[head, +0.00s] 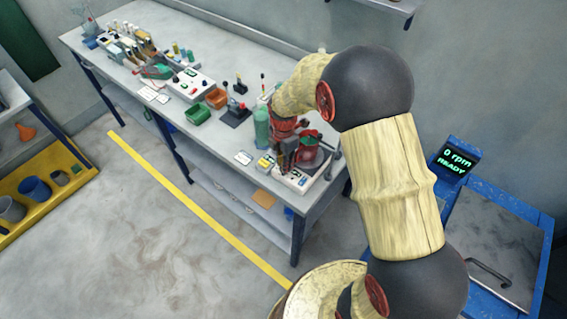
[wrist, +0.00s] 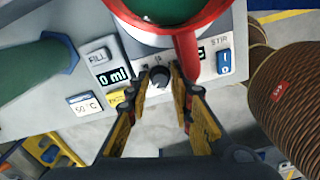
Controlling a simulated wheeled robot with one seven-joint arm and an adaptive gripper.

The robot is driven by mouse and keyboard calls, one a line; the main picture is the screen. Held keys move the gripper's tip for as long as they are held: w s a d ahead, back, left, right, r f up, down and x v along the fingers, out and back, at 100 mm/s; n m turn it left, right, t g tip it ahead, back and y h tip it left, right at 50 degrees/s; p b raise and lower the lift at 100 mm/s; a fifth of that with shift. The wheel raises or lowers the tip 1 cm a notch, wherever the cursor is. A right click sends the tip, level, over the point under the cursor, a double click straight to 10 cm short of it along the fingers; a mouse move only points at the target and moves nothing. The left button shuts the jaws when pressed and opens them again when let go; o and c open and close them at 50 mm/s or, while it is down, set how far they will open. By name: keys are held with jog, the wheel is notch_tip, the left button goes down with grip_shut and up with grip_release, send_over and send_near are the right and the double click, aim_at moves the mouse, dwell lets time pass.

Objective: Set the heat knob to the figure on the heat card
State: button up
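A black round knob (wrist: 159,77) sits on the front of the grey-white panel in the wrist view, under the red ring. The tips of my gripper (wrist: 160,75) stand on either side of the knob, close to its sides. I cannot tell whether they touch it. A small white card (wrist: 83,104) reading 50 °C is on the panel to the left. In the head view my gripper (head: 287,160) is down at the unit (head: 299,182) at the bench's near end, and the knob is hidden there.
The red ring (wrist: 192,25) and its arm are just beyond the fingers. A FILL button (wrist: 98,56), a 0 ml display (wrist: 114,77) and a blue STIR switch (wrist: 225,62) flank the knob. The bench (head: 225,139) holds several other items.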

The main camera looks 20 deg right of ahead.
grip_shut()
